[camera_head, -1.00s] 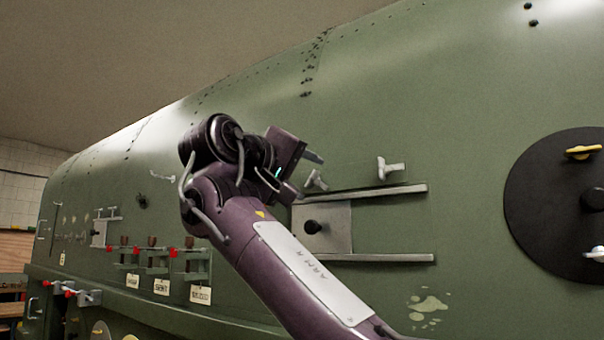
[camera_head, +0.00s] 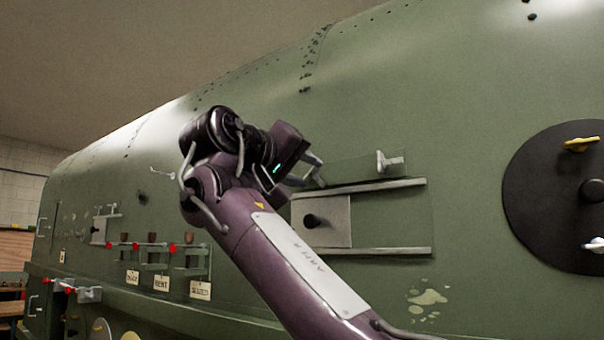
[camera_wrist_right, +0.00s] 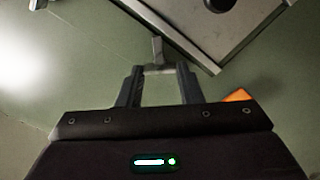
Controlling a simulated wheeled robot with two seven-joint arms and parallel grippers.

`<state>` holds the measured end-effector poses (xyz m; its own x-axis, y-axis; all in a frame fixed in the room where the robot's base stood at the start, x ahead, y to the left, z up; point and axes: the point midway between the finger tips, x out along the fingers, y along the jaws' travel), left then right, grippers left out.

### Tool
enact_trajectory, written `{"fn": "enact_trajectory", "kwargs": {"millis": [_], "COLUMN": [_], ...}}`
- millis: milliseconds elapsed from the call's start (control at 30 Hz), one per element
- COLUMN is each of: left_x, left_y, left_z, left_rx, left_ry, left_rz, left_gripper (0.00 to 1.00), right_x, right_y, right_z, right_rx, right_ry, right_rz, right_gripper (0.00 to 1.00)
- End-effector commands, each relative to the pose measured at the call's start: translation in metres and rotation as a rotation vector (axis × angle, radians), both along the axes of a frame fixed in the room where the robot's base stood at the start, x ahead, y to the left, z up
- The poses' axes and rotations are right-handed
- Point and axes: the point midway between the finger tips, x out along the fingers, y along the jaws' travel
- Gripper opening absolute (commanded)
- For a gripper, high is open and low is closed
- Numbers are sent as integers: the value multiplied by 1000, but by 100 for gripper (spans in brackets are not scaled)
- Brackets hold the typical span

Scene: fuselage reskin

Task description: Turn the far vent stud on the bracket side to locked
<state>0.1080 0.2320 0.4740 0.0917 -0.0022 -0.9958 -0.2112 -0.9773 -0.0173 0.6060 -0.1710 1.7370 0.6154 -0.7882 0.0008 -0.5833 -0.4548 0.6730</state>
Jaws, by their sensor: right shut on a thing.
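A second pale stud (camera_head: 390,162) stands free on the wall to the right, above the same rail. I cannot read any locked mark. My left gripper is not in view.
Two rails, upper (camera_head: 375,187) and lower (camera_head: 370,251), hold a grey plate (camera_head: 335,222) with a black knob (camera_head: 312,221) just below the hand. A black round hatch (camera_head: 545,210) is at right. Small brackets with red parts and labels (camera_head: 161,283) are at left.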

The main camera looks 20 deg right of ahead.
Motion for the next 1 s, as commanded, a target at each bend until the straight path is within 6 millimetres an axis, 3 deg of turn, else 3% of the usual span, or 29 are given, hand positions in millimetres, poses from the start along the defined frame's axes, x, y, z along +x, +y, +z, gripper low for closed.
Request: {"fn": "enact_trajectory", "kwargs": {"millis": [600, 1000], "left_x": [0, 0], "left_y": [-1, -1], "left_z": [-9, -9], "left_rx": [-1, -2], "left_ry": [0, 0], "left_rz": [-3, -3], "left_gripper": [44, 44], "right_x": [0, 0], "right_y": [0, 0], "right_z": [-2, -2], "right_rx": [340, 451], "right_ry": [-425, -568], "right_rz": [-1, -2], "right_gripper": [10, 10]}}
